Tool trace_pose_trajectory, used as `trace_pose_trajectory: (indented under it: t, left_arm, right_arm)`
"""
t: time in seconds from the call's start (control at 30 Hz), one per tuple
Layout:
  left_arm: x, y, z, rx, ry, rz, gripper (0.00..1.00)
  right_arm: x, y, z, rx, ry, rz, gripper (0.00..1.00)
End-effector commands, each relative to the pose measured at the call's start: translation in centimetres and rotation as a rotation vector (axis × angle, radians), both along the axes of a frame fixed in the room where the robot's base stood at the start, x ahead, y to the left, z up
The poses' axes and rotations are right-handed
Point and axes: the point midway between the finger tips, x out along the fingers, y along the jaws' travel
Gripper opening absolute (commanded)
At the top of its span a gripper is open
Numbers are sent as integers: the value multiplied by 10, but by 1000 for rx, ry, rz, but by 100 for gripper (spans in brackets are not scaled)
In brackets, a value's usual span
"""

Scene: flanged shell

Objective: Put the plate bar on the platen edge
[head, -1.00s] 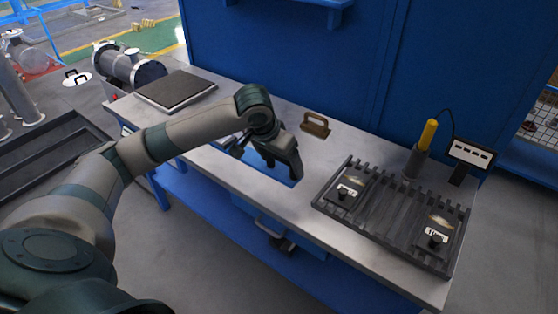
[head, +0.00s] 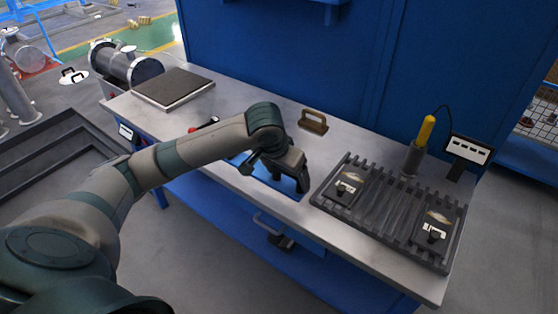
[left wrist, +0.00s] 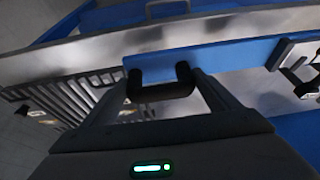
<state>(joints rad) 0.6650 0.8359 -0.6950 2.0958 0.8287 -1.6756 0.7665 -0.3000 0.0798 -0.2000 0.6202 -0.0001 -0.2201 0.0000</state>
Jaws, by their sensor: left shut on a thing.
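My left gripper (head: 300,180) is above the front of the bench, just left of the dark slotted rack. In the left wrist view its fingers (left wrist: 160,82) are closed on a dark, handle-like piece (left wrist: 160,92), which I take to be part of the plate bar. The rest of that piece is hard to make out, and in the head view the gripper hides it. I cannot tell for sure which surface is the platen; a dark square slab with a pale rim (head: 173,88) lies at the bench's far left. My right gripper is not in view.
The slotted rack (head: 388,215) holds two dark plates with knobs and labels. A brown handled block (head: 313,122) stands at the bench's back. A yellow-handled tool (head: 426,132) and a small display (head: 468,151) are at the right. A blue mat (head: 262,172) lies under my arm.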

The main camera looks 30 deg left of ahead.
Motion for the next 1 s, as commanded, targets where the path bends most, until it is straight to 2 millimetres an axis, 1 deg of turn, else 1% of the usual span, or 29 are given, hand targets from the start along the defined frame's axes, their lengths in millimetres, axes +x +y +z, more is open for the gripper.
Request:
trace_pose_trajectory:
  t: [0.03,0.3,0.4,0.5,0.67,0.97,1.0]
  left_arm:
    - [-5,-12,-4,2,-4,-5,28]
    - [-38,-65,-32,1,-7,26,28]
    - [-49,-80,-38,-5,-10,43,28]
    - [-57,-90,-41,-10,-12,60,28]
    - [-64,-98,-44,-15,-16,76,28]
    - [-65,-99,-44,-15,-17,80,28]
    - [-65,-99,-44,-15,-17,80,28]
  right_arm:
    - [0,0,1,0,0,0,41]
    - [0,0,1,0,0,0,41]
    - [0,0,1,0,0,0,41]
    - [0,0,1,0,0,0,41]
    - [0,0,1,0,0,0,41]
    - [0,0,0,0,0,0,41]
    - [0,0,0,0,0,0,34]
